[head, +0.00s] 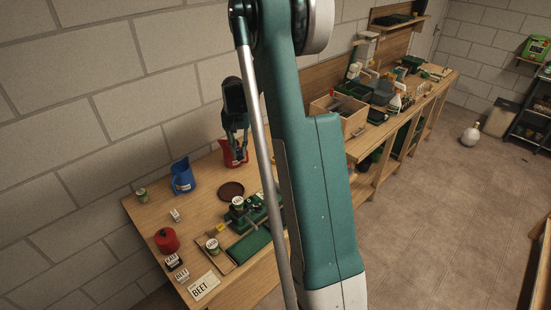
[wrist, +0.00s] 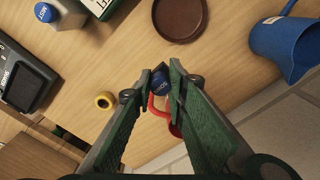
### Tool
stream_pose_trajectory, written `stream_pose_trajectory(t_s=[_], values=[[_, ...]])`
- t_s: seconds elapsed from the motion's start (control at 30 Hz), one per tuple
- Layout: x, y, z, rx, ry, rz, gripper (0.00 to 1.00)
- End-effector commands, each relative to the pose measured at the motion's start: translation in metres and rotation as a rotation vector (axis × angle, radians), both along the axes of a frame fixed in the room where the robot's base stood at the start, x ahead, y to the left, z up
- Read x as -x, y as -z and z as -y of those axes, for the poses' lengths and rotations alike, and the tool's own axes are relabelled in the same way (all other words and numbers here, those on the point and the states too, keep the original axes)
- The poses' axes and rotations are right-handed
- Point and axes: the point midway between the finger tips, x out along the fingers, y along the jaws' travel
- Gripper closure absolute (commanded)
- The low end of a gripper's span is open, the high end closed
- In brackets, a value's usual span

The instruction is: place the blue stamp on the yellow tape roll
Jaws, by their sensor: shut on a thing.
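The blue stamp (wrist: 160,83) is between the fingertips of my gripper (wrist: 161,84) in the wrist view. My gripper is shut on it and holds it above the table. In the head view my gripper (head: 239,152) is in front of the red jug, and the stamp is too small to make out. The yellow tape roll (wrist: 105,100) lies on the wooden table, left of the stamp in the wrist view and apart from it. Its dark centre hole faces up. I cannot pick it out in the head view.
A red jug (wrist: 175,129) is partly hidden behind my fingers. A brown saucer (wrist: 180,18), a blue jug (wrist: 285,48), a blue-capped bottle (wrist: 45,13) and a dark device (wrist: 28,85) stand around. The table (wrist: 110,65) is bare near the tape roll.

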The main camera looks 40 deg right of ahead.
Motion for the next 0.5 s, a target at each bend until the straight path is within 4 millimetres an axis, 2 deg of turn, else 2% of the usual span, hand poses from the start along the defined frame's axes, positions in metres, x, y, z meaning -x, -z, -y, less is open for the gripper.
stream_pose_trajectory(t_s=[0.03, 0.3, 0.5], values=[[-0.001, -0.001, 0.019, 0.000, 0.004, 0.000, 0.97], [0.001, -0.002, 0.110, -0.001, 0.004, 0.001, 0.97], [0.008, -0.003, 0.167, 0.000, 0.003, 0.001, 0.97]])
